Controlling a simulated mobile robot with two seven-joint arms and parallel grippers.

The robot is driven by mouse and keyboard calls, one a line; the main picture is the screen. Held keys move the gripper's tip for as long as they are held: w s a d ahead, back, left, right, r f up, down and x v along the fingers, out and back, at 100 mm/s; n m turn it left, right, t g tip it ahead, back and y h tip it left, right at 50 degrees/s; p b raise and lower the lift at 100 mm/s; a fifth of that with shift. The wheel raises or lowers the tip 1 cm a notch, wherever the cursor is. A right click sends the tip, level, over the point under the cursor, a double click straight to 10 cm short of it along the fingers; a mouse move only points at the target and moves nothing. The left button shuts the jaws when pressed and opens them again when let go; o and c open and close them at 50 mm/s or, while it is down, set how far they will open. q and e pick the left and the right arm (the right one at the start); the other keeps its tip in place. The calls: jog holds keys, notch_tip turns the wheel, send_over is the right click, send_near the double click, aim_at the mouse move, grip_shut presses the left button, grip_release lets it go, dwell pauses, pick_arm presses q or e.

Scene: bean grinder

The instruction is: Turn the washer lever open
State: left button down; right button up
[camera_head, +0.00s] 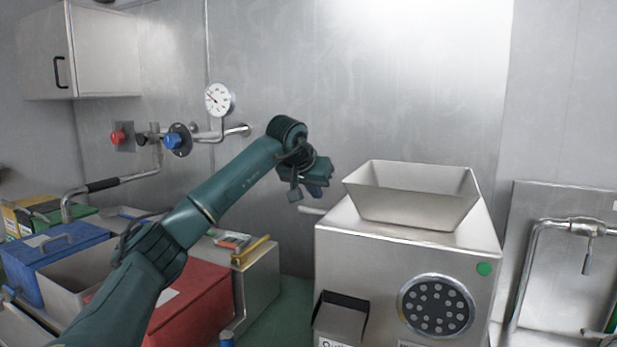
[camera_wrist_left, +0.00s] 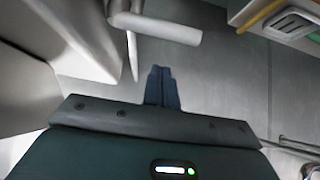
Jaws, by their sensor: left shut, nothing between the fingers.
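A pale lever (camera_head: 311,210) sticks out from the left side of the steel grinder (camera_head: 400,256), near its top. In the left wrist view a pale round bar, apparently this lever (camera_wrist_left: 165,29), lies just beyond my fingertips, joined to a thin upright piece. My left gripper (camera_head: 318,191) is shut and empty, above and close to the lever in the head view. Its blue fingers also show together in the wrist view (camera_wrist_left: 162,70). A visible gap separates them from the bar there. My right gripper is out of view.
A hopper (camera_head: 410,194) tops the grinder. A red box (camera_head: 195,300) and blue box (camera_head: 60,258) stand at the left. A gauge (camera_head: 218,98) and pipes with red and blue knobs are on the back wall. A steel tap (camera_head: 585,228) is at the right.

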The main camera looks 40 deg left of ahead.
aim_at(311, 210)
pick_arm(q)
jog(key=shift+s+d+f, duration=0.15)
jog(key=shift+s+f, duration=0.1)
jog(key=shift+s, duration=0.3)
jog(key=shift+s+d+f, duration=0.2)
jog(key=shift+s, duration=0.3)
jog(key=shift+s+d+f, duration=0.15)
jog(key=shift+s+f, duration=0.1)
jog(key=shift+s, duration=0.3)
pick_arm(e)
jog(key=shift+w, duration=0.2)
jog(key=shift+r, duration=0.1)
pick_arm(q)
jog(key=shift+s, duration=0.1)
jog(key=shift+n, duration=0.3)
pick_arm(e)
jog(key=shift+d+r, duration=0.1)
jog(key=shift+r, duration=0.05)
pick_arm(q)
jog(key=shift+y, duration=0.3)
